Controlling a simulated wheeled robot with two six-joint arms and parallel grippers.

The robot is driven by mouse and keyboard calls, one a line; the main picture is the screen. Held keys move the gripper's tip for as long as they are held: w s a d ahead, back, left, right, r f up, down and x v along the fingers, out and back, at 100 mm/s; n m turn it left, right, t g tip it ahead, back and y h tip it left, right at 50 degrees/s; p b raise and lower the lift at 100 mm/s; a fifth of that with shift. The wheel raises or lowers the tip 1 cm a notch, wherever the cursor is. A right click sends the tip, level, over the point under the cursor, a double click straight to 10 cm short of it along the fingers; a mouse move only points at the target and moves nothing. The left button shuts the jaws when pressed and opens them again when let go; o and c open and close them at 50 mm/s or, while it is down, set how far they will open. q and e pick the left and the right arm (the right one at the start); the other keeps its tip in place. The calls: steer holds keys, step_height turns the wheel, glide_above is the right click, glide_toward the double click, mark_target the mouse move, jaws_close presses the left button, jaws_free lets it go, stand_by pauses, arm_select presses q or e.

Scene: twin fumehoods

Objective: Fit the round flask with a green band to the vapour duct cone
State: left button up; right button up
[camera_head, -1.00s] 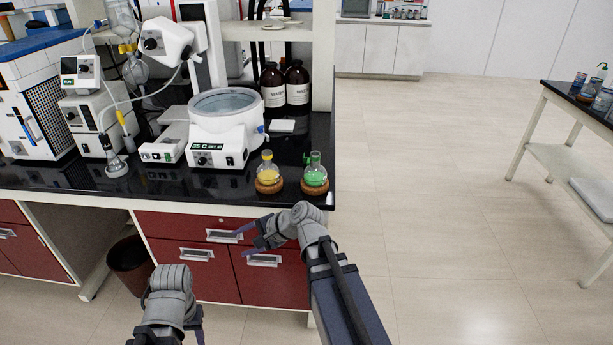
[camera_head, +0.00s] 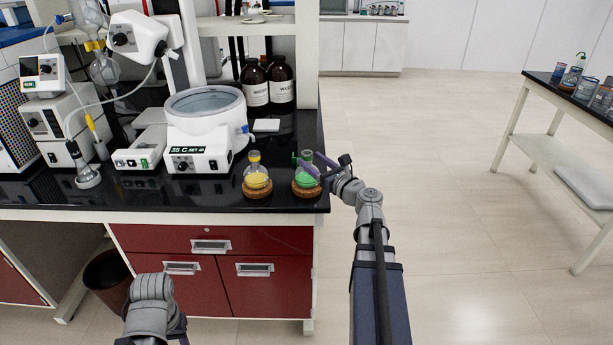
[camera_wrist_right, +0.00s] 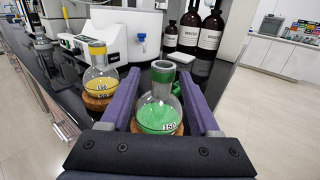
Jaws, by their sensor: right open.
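The round flask with a green band (camera_head: 305,178) holds green liquid and stands upright on a cork ring (camera_head: 306,191) near the bench's right front corner. In the right wrist view the flask (camera_wrist_right: 158,116) sits between the two purple fingers. My right gripper (camera_head: 311,168) is open at the flask, its fingers on either side; contact cannot be told. The rotary evaporator head (camera_head: 140,36) is at the upper left above the water bath (camera_head: 207,105); I cannot make out the vapour duct cone clearly. My left gripper (camera_head: 170,338) is low, partly cut off by the frame, its jaws unclear.
A yellow-banded flask (camera_head: 256,177) with yellow liquid stands close to the left on its own cork ring. Brown bottles (camera_head: 268,84) stand behind, with a small white pad (camera_head: 266,125) before them. The floor right of the bench is open.

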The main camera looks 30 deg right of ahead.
steer(key=shift+w+a+f, duration=0.1)
steer(key=shift+w+a, duration=0.05)
steer(key=shift+w, duration=1.6)
steer(key=shift+w+a, duration=0.15)
steer(key=shift+w, duration=1.6)
jaws_close()
